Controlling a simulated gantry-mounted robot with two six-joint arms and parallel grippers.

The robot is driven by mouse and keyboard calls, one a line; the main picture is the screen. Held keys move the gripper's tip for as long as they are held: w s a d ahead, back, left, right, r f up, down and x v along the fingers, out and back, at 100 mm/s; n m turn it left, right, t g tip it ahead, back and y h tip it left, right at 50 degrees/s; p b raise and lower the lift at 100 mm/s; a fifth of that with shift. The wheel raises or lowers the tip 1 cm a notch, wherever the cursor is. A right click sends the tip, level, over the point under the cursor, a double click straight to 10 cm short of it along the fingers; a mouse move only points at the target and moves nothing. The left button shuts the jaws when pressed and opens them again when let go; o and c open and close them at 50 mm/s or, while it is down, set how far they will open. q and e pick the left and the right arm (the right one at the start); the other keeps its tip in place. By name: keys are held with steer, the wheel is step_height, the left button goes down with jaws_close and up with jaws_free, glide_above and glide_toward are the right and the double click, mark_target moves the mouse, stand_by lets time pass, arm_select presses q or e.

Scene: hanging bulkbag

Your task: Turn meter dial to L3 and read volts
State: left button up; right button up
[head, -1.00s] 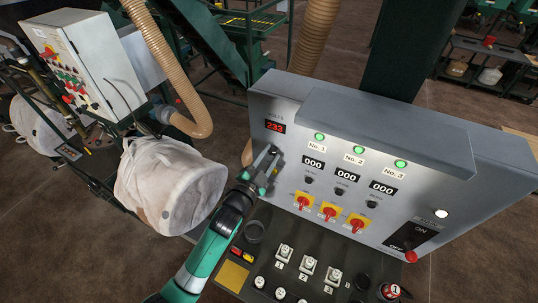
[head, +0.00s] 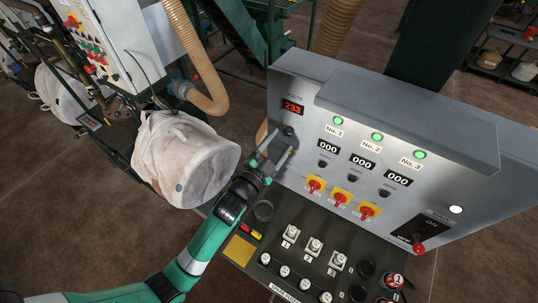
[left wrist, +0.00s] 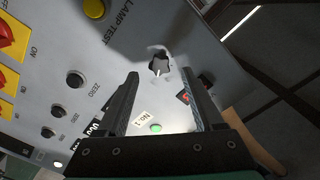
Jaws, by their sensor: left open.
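The meter dial is a small dark knob (head: 289,131) on the grey panel (head: 300,75), just below the red VOLTS display (head: 292,106), which reads 233. In the left wrist view the dial (left wrist: 159,65) is a lobed black knob with a light mark; its position labels are too small to read. My left gripper (head: 273,152) is open and empty, just below and left of the dial in the head view. In the left wrist view its fingertips (left wrist: 161,73) are spread either side of the dial, apparently short of it. My right gripper is not in view.
Green lamps (head: 377,137), 000 displays (head: 362,161) and red-yellow switches (head: 341,200) sit right of the dial. A lower console (head: 240,250) carries several buttons. A white bulk bag (head: 190,155) hangs left of my arm.

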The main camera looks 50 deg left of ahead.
arm_select(q)
steer(key=v, duration=0.8)
steer(key=shift+s+b, duration=0.2)
steer(key=shift+b, duration=0.1)
